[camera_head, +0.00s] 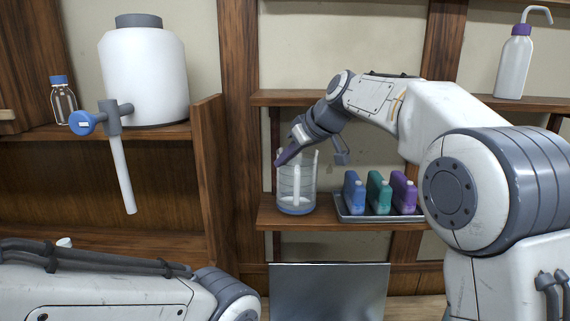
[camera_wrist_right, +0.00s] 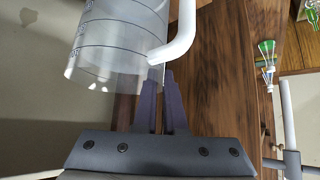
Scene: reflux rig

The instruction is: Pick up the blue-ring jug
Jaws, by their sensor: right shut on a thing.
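The blue-ring jug (camera_head: 296,190) is a clear, graduated vessel with a white handle and a blue band at its base. In the head view it stands upright on the lower shelf, left of the tray. My right gripper (camera_head: 285,155) reaches to its upper part and is shut on it. In the right wrist view the dark fingers (camera_wrist_right: 160,80) are close together at the jug (camera_wrist_right: 118,40), by the handle's end; the exact contact is partly hidden. My left gripper is out of view; only part of that arm shows at lower left.
A metal tray (camera_head: 353,217) with blue, teal and purple bottles stands right of the jug on the lower shelf (camera_head: 268,216). The upper shelf (camera_head: 275,97) lies above. A wooden upright and a white tank (camera_head: 145,75) with a tap are to the left.

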